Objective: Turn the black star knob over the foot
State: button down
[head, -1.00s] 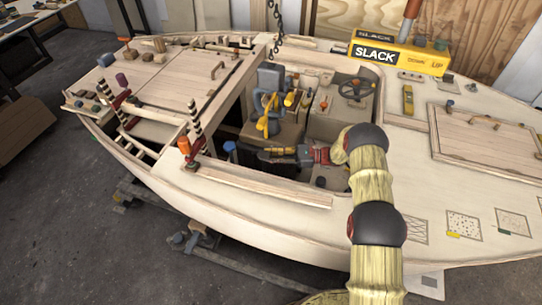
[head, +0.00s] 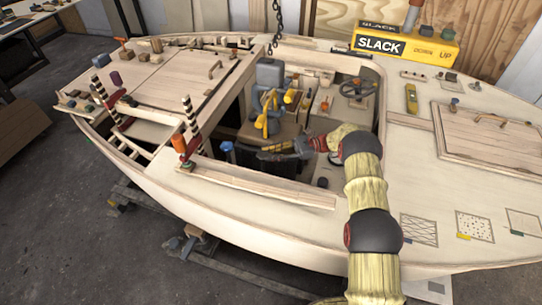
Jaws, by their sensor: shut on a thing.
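My arm reaches over the hull's near side deck and bends left into the open cockpit. My gripper (head: 262,158) is low in the cockpit, beside the seat box, pointing left. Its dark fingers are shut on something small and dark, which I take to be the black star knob. The fingers and shadow hide the knob, so its shape and turn cannot be made out. The foot under it cannot be told apart either.
A blue-topped post (head: 227,148) stands just left of the gripper, beside an orange-handled clamp (head: 180,143). A long wooden strip (head: 262,184) edges the cockpit in front. A yellow lever (head: 263,122) and a steering wheel (head: 358,88) are behind. A yellow SLACK box (head: 382,46) stands at the back.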

jog(key=shift+a+r, duration=0.1)
jog(key=shift+a, duration=0.2)
jog(key=c, duration=1.8)
grip_release()
jog(key=shift+c, duration=0.2)
jog(key=o, duration=0.3)
jog(key=shift+a, duration=0.15)
jog(key=w+d, duration=0.2)
jog(key=d, duration=1)
jog(key=shift+w, duration=0.15)
